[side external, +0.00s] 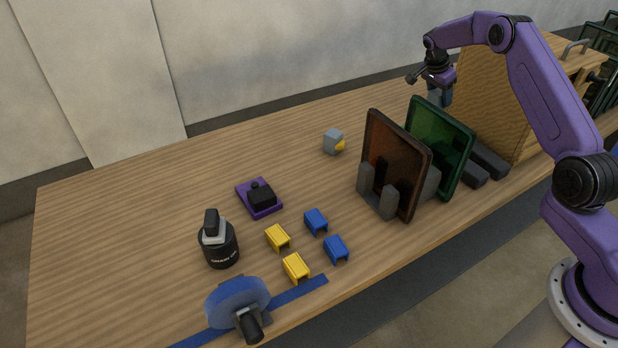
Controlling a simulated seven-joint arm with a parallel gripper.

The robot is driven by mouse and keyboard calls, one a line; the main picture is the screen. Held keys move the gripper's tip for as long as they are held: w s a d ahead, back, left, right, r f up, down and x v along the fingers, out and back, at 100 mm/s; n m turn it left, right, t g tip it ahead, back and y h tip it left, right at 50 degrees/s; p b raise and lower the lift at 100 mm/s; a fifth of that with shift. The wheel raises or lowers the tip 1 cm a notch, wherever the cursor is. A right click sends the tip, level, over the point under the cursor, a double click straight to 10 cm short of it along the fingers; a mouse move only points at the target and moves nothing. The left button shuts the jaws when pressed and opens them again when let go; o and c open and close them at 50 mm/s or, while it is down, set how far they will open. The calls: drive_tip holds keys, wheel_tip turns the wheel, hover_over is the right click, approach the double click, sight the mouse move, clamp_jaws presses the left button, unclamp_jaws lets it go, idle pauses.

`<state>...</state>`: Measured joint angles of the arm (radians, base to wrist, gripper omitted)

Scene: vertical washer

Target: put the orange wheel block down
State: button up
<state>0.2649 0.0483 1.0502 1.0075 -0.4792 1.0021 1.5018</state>
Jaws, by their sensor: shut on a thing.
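My gripper (440,88) is at the upper right, behind the green panel, pointing down. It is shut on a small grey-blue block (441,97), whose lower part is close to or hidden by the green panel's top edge. No orange wheel shows on this block from here, so I cannot tell its wheel colour. I cannot tell how high it is above the table. Another grey block with a yellow-orange wheel (333,142) sits on the table, left of the panels and apart from my gripper.
The green panel (440,145) and a brown panel (396,165) stand upright in grey holders. A wooden cabinet (490,95) is at right. Blue and yellow blocks, a purple-based black part (259,197), a black cylinder (219,245) and a blue disc (238,302) lie left. The back-left table is clear.

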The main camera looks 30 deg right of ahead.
sight(440, 91)
wheel_tip(440, 91, up, 12)
drive_tip(key=f, duration=0.1)
drive_tip(key=w+a+n+t+y, duration=0.15)
drive_tip(key=w+a+n, duration=0.25)
drive_tip(key=a, duration=0.8)
drive_tip(key=w+a+n+t+h, duration=0.1)
drive_tip(key=w+a+n+t, duration=0.15)
drive_tip(key=a, duration=1.05)
drive_tip(key=s+a+n+y, duration=0.25)
drive_tip(key=a+n, duration=0.65)
drive_tip(key=a, duration=1.8)
drive_tip(key=s+a+n+y, duration=0.2)
drive_tip(key=s+a+n, duration=0.2)
drive_tip(key=s+a, duration=0.6)
drive_tip(key=s+a+n+y, duration=0.1)
drive_tip(key=s+a+n, duration=0.45)
drive_tip(key=a, duration=0.75)
drive_tip(key=s+a+n+y, duration=0.2)
drive_tip(key=s+a, duration=0.7)
drive_tip(key=a, duration=0.3)
drive_tip(key=shift+g, duration=0.3)
drive_tip(key=shift+d+f, duration=0.2)
drive_tip(key=shift+f, duration=10.2)
drive_tip(key=shift+f, duration=0.15)
